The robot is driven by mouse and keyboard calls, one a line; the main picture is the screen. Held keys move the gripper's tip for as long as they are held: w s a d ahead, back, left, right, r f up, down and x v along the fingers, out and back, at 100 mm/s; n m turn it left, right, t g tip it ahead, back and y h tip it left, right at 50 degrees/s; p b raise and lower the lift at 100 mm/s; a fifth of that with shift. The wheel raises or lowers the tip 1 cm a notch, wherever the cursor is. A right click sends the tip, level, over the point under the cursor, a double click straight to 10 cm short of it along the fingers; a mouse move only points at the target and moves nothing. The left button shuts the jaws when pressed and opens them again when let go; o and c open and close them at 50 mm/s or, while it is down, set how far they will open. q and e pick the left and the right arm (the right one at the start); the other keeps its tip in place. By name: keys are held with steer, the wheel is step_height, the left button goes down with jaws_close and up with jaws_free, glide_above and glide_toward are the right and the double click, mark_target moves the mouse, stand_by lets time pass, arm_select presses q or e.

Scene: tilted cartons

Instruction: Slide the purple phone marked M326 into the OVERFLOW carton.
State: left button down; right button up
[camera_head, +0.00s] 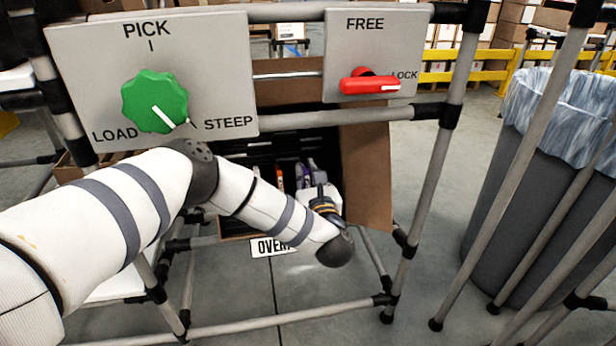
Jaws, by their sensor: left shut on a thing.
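The OVERFLOW carton (368,165) sits tilted in the rack, its brown side flap hanging at the right. My left arm comes in from the left, and my left gripper (314,184) is at the carton's mouth, mostly hidden by my own wrist. It is shut on a narrow purple thing, apparently the purple phone (302,174); the mark M326 cannot be read. My right gripper is out of view.
Slim items, one orange (279,178), stand in the dark carton interior. Above, a green knob (155,101) points toward STEEP and a red handle (368,86) points toward LOCK. Grey rack posts flank the carton. A lined grey bin (530,210) stands at the right.

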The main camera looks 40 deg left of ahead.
arm_select(q)
steer(key=shift+w+a, duration=0.1)
stand_by(0.4)
steer(key=shift+w+a+f+b, duration=0.85)
steer(key=shift+a+f+b, duration=0.2)
steer(key=shift+b, duration=0.2)
steer(key=shift+w+a+f+b, duration=0.3)
steer(key=shift+w+a+b, duration=0.25)
steer(key=shift+a+b, duration=0.05)
stand_by(1.1)
stand_by(0.5)
steer(key=c, duration=1.6)
jaws_free()
steer(key=shift+o, duration=0.2)
